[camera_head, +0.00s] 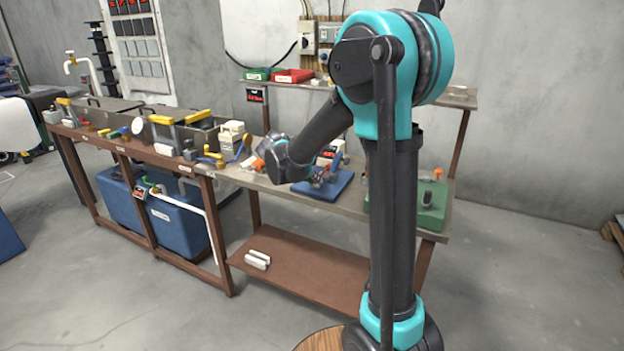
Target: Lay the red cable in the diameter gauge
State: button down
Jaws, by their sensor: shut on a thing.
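My gripper (317,177) is small and partly hidden behind my own wrist, low over a blue base plate (330,190) on the right part of the bench. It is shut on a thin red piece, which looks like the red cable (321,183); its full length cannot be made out. A blue fixture stands on the plate close to the gripper. I cannot tell for sure whether this is the diameter gauge, or whether the cable touches it.
Valves and clamps crowd the left bench (175,158). Green (257,74) and red (293,76) bins sit on the raised shelf. The lower shelf (310,272) is mostly clear.

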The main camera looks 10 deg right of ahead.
jog(key=shift+f, duration=0.35)
dwell(0.5)
jog(key=c, duration=1.3)
grip_release()
jog(key=v, duration=1.2)
jog(key=shift+r, duration=0.1)
